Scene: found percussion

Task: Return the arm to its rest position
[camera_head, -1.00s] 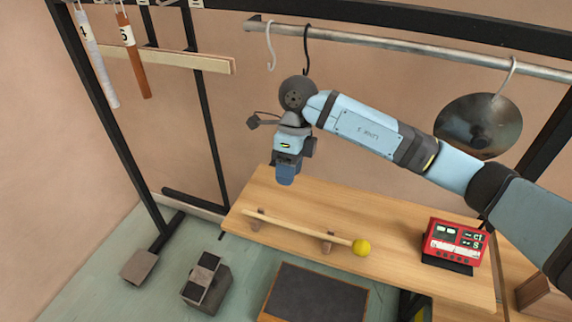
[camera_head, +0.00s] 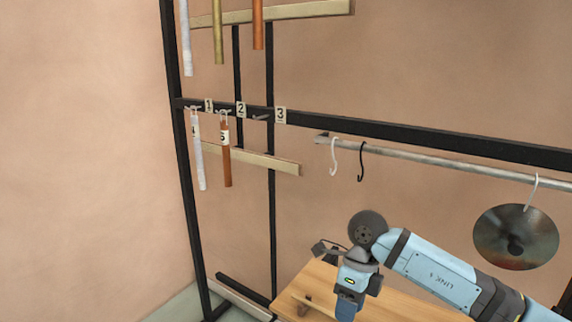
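My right arm comes in from the right edge in the head view. Its gripper (camera_head: 346,306) hangs down over the wooden table (camera_head: 400,308), low in the picture. The blue fingers are seen from one side, so I cannot tell whether they are open or shut. No held object shows at them. My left gripper is not in view.
A black frame (camera_head: 183,180) holds hanging bars, including a white one (camera_head: 199,155) and a brown one (camera_head: 226,160), beside number tags. A metal rail (camera_head: 430,162) carries a white hook (camera_head: 334,158), a black hook (camera_head: 361,163) and a dark metal disc (camera_head: 500,238).

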